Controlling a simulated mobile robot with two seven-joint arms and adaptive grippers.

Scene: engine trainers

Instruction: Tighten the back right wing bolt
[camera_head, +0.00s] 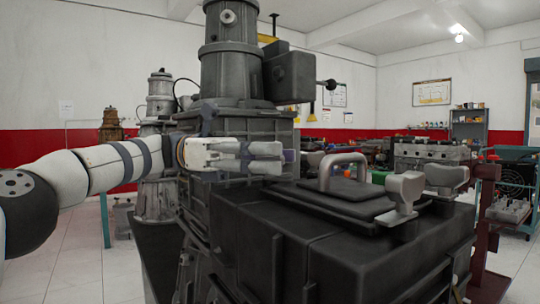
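Two grey wing bolts stand upright on the right part of the black engine housing (290,245). One wing bolt (404,190) is nearer, and the other (447,177) is farther right and farther back. My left gripper (284,158) reaches in from the left, level above the housing's left part and pointing right. It is well apart from both of these bolts. Its fingers look close together, but the side-on angle hides the gap and whatever may be behind them. My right gripper is not in view.
A grey handle (342,168) arches up from the black cover between my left gripper and the wing bolts. A tall grey cylinder (230,60) with a side box (289,77) rises behind the gripper. Other engine trainers and a shelf (469,126) stand farther back.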

